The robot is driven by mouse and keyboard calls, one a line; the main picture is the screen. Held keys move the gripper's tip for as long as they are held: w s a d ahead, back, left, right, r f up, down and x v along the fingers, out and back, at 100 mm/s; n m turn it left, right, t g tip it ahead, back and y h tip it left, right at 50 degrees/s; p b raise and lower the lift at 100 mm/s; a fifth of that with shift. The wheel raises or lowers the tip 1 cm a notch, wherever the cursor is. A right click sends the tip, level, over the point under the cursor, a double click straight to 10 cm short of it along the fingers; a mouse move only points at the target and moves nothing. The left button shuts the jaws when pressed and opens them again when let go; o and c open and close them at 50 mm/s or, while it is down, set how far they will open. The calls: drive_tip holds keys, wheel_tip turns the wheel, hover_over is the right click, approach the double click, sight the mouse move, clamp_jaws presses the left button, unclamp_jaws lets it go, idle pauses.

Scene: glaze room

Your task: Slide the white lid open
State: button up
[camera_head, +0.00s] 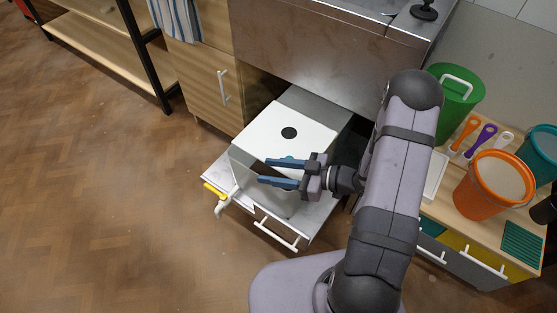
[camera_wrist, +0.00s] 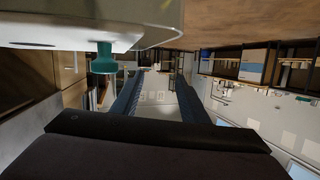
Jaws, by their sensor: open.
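The white lid (camera_head: 262,128) with a black round spot lies over a pale bin (camera_head: 243,162) that stands in a pulled-out drawer. A teal knob (camera_head: 287,159) shows at the lid's near edge, partly hidden by my gripper. My gripper (camera_head: 265,171) is open and empty, with its blue fingers pointing left over the bin's near side. In the wrist view, the teal knob (camera_wrist: 104,60) sticks out from the pale surface (camera_wrist: 60,38) across the top, left of the fingers (camera_wrist: 157,88). The knob is not between the fingers, and I cannot tell whether they touch it.
The open drawer has a white bar handle (camera_head: 276,234). A white-and-yellow tool (camera_head: 222,200) hangs at its left corner. At right, a wooden counter holds a green bucket (camera_head: 451,112), an orange bucket (camera_head: 477,199) and scoops. The wooden floor at left is clear.

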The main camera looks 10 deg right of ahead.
sight(279, 153)
drive_tip(key=d+m+t, duration=0.1)
drive_tip(key=d, duration=0.1)
drive_tip(key=w+d+m+t+b, duration=0.1)
drive_tip(key=d+t, duration=0.1)
drive_tip(key=d, duration=0.1)
drive_tip(key=d+t+h+b, duration=0.1)
drive_tip(key=d+t, duration=0.1)
drive_tip(key=d, duration=0.1)
drive_tip(key=shift+w+f+m, duration=0.25)
drive_tip(key=shift+w+m, duration=0.1)
drive_tip(key=shift+m, duration=0.05)
drive_tip(key=shift+w+f+t+b, duration=0.15)
drive_tip(key=shift+f+t+b, duration=0.25)
drive_tip(key=shift+f+b, duration=0.6)
drive_tip(key=shift+r, duration=0.2)
drive_tip(key=shift+b+x, duration=0.8)
drive_tip(key=shift+x, duration=2.9)
clamp_jaws()
